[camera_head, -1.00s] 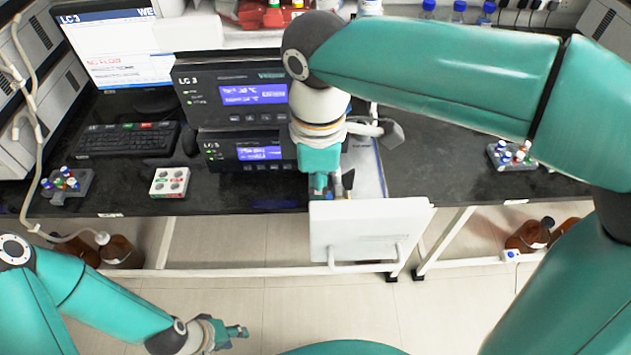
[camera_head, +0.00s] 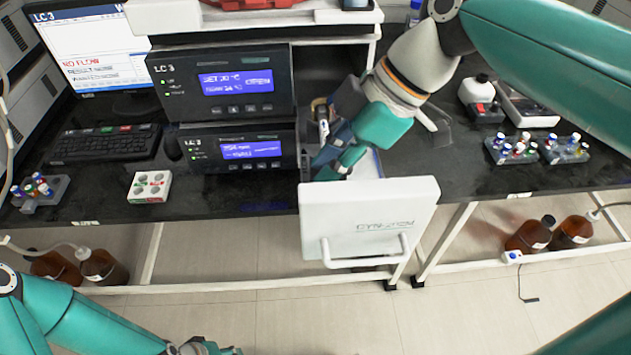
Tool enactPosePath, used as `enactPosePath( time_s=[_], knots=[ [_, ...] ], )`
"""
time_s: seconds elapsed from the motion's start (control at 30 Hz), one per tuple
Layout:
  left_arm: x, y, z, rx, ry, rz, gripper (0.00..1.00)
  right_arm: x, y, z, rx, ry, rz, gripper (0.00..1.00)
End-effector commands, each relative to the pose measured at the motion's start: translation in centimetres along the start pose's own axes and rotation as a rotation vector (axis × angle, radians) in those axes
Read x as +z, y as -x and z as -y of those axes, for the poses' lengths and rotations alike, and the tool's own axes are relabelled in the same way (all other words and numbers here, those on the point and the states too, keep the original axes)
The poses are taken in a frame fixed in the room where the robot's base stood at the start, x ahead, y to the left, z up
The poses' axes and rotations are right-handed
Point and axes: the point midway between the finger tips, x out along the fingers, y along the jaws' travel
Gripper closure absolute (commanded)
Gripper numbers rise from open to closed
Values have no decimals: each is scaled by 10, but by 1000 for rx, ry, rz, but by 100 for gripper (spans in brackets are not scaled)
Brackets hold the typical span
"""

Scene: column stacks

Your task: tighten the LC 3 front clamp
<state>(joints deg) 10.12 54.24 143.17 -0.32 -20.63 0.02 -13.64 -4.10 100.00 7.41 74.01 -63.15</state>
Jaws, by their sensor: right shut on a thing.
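The LC 3 stack is two dark modules, an upper one (camera_head: 225,85) and a lower one (camera_head: 240,150), both with lit displays. The upper display reads SET 20 °C and OPEN. A white-fronted drawer (camera_head: 370,215) stands pulled out to their right. My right gripper (camera_head: 322,160) reaches in from the upper right, tilted, behind the drawer front. It is shut on a small part beside the stack, apparently the front clamp, mostly hidden by the fingers. A brass and silver fitting (camera_head: 321,110) shows just above them. My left gripper (camera_head: 222,350) is low at the bottom edge, partly cut off.
The monitor (camera_head: 95,48) reads NO FLOW; a keyboard (camera_head: 105,144) lies before it. Brown bottles (camera_head: 529,235) sit below the bench.

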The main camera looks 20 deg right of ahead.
Motion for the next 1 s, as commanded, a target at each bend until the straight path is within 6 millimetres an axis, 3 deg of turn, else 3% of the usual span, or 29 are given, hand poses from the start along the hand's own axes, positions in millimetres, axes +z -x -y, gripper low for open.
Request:
enactPosePath(
  time_s=[0.03,0.8,1.0],
  knots=[
    [0,-20,7,0,0,0,60,10,-5,-2,11,-6,-49,100],
    [-1,-202,73,0,0,0,60,53,-1,-1,7,-1,-762,100],
    [-1,-240,86,0,0,0,60,60,0,-1,4,-1,-904,100]
  ],
)
